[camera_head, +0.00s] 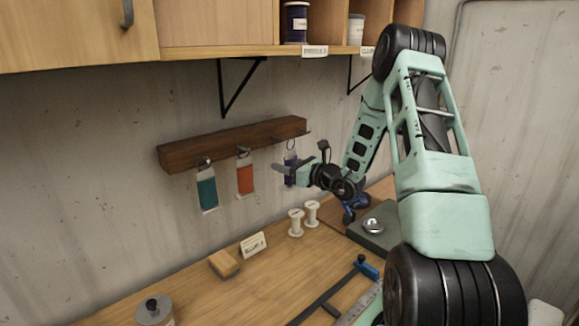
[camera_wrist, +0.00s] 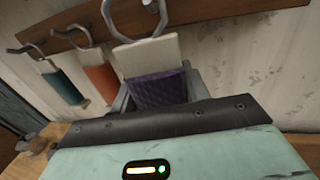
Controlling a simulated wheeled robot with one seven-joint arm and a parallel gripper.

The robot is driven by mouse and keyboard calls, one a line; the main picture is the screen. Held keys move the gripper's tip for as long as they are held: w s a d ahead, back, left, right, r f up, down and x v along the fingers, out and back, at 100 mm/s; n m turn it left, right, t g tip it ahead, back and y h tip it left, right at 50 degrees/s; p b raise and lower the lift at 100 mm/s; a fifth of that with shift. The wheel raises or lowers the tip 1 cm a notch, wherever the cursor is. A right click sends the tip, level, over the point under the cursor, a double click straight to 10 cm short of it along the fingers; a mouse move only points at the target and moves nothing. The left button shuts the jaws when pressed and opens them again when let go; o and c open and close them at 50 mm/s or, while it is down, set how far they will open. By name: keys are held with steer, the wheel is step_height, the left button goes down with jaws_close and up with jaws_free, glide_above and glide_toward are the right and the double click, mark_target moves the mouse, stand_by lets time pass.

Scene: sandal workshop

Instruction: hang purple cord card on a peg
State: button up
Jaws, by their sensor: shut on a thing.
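The purple cord card (camera_wrist: 158,88) is white at the top with purple cord below, and my gripper (camera_head: 282,170) is shut on it. In the head view the card (camera_head: 290,164) is mostly hidden by my gripper, just below the right end of the wooden peg rail (camera_head: 230,143). In the wrist view the card's white top is close to a metal hook peg (camera_wrist: 136,37); I cannot tell whether the peg passes through the card. A teal cord card (camera_head: 207,192) and an orange cord card (camera_head: 245,178) hang on the other pegs to the left.
Below the rail is a wooden workbench (camera_head: 230,290) with two white spools (camera_head: 296,223), a small label card (camera_head: 253,245), a wooden block (camera_head: 224,264) and a blue-ended tool (camera_head: 366,268). A shelf (camera_head: 250,51) with jars is above.

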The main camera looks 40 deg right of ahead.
steer(key=w+f+b, duration=0.1)
steer(key=w, duration=0.5)
steer(key=shift+d, duration=0.15)
stand_by(0.5)
steer(key=shift+w+f+b, duration=0.1)
steer(key=shift+b, duration=0.2)
stand_by(0.4)
steer(key=o, duration=1.1)
